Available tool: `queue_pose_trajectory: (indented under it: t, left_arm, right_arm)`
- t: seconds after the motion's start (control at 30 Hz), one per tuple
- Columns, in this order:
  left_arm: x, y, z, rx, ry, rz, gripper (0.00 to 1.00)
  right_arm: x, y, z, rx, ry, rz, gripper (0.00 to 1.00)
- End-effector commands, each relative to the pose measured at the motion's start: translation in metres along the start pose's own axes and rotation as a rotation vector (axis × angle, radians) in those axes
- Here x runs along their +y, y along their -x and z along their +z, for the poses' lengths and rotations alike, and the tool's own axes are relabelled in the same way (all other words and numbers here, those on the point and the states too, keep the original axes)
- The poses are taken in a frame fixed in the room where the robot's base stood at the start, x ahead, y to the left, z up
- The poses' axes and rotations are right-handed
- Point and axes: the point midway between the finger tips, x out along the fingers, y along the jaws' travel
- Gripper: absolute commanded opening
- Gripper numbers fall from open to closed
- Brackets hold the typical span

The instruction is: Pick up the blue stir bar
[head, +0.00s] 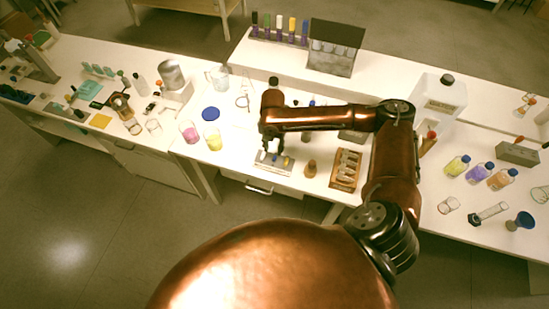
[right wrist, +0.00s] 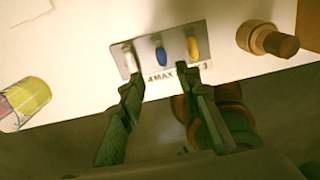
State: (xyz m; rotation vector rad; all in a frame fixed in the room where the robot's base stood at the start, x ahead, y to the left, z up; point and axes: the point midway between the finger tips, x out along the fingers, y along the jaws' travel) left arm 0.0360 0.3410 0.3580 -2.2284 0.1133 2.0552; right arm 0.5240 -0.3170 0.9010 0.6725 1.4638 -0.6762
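The blue stir bar (right wrist: 161,56) lies in the middle of a small grey holder (right wrist: 142,68), between a white bar (right wrist: 130,55) and a yellow bar (right wrist: 193,48). My right gripper (right wrist: 162,77) is open and points at the holder. Its two fingertips show on either side, just below the blue bar in the right wrist view, with nothing between them. I cannot tell how high they are above the holder. In the head view my right gripper (head: 274,147) is over the holder (head: 267,168) near the table's front edge. My left gripper is not in view.
A brown bottle (right wrist: 270,40) stands right of the holder, with a wooden tube rack (head: 346,170) beyond it. A beaker of yellow liquid (head: 214,140) and one of pink liquid (head: 190,132) stand to the left.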

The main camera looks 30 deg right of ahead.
Motion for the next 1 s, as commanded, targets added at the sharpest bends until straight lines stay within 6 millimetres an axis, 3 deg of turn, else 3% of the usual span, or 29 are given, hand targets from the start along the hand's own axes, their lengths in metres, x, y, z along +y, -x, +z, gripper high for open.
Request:
queue_pose_trajectory:
  t: [0.57, 0.8, 1.0]
  left_arm:
    - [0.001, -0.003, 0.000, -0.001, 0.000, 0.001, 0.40]
    - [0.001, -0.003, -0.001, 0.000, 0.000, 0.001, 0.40]
    - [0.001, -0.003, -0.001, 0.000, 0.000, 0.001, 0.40]
  right_arm:
    - [-0.004, -0.066, -0.001, 0.001, 0.000, 0.001, 0.31]
    - [-0.004, -0.068, 0.000, 0.000, 0.000, 0.002, 0.30]
    - [-0.004, -0.068, 0.000, 0.000, 0.000, 0.002, 0.17]
